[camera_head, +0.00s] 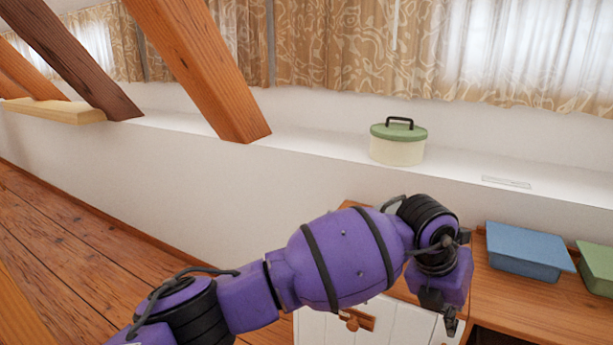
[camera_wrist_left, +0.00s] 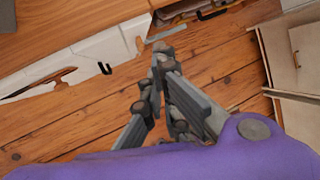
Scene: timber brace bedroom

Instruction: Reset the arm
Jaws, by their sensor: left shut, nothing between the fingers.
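My left arm, purple with black joints, reaches in from the lower left in the head view and bends down at its wrist. My left gripper (camera_head: 449,322) hangs below the wrist in front of the wooden cabinet, partly cut off by the frame's bottom edge. In the left wrist view the left gripper (camera_wrist_left: 158,62) shows grey fingers that come together at their tips. It is shut and empty, with the plank floor (camera_wrist_left: 100,110) behind it. My right gripper is not in view.
A blue box (camera_head: 525,250) and a green box (camera_head: 598,265) sit on the wooden cabinet top (camera_head: 500,297). A cream pot with a green lid (camera_head: 398,145) stands on the white ledge (camera_head: 320,143). Slanted timber braces (camera_head: 200,65) rise at the left. Open floor (camera_head: 70,240) lies at left.

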